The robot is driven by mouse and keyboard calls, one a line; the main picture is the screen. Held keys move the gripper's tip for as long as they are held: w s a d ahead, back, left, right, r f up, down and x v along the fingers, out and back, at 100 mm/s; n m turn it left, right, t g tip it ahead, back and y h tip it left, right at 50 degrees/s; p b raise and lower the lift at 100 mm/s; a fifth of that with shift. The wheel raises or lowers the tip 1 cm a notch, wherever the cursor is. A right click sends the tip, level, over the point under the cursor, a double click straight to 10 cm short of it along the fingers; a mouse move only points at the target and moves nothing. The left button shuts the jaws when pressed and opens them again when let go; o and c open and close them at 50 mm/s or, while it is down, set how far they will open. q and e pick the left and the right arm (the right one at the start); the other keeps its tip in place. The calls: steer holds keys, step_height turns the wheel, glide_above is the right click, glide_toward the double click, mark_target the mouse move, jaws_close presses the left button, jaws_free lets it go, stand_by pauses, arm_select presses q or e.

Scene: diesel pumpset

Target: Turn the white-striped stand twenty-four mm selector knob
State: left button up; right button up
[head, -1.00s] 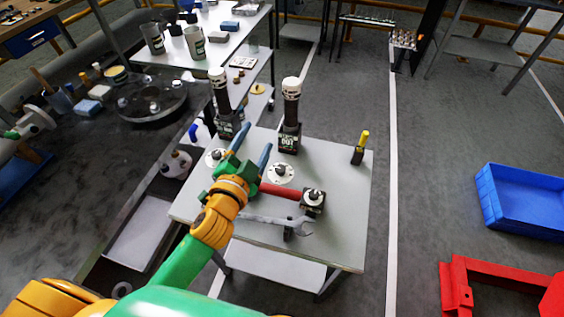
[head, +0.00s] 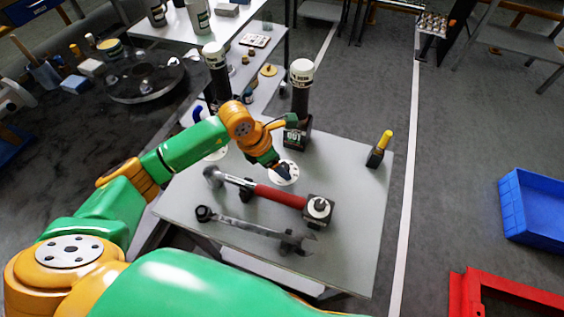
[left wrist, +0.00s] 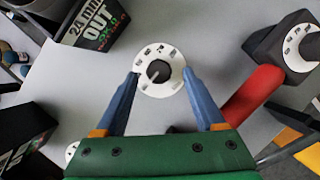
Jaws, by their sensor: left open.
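A round white dial (head: 293,180) with a dark centre knob lies on the grey table, in front of a dark stand (head: 297,138) with a tall black white-capped cylinder. In the left wrist view the dial (left wrist: 160,86) carries small dark marks around its knob (left wrist: 159,71). The stand there (left wrist: 92,22) reads "24 mm OUT"; I cannot make out a white stripe. My left gripper (head: 278,168) is over the dial, partly hiding it. In the wrist view the open blue fingers (left wrist: 161,74) are on either side of the knob, with nothing gripped; contact cannot be told. My right gripper is not in view.
A second capped cylinder (head: 216,65) stands left. A yellow-topped item (head: 380,150) stands at the table's right; the table between is clear.

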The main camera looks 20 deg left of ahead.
arm_select(q)
steer(key=shift+x, duration=0.9)
steer(key=shift+a+r, duration=0.1)
steer(key=shift+r, duration=0.05)
steer(key=c, duration=0.3)
jaws_close()
steer(key=shift+w+f+m+b, duration=0.2)
steer(key=shift+m+b, duration=0.4)
steer(key=shift+b, duration=0.45)
steer(key=m+g+b, duration=0.1)
steer(key=m+b, duration=0.2)
steer(key=b, duration=0.1)
steer(key=m+g+h+b, duration=0.1)
steer(key=m+g+b, duration=0.1)
steer(key=m+b, duration=0.2)
steer(key=shift+w, duration=0.1)
steer(key=m+g+b, duration=0.1)
steer(key=m, duration=0.1)
steer(key=shift+m+b, duration=0.3)
steer(key=shift+b, duration=0.05)
steer(key=shift+w+r+m+g+b, duration=0.15)
steer(key=shift+m+g+b, duration=0.4)
steer(key=shift+m, duration=0.85)
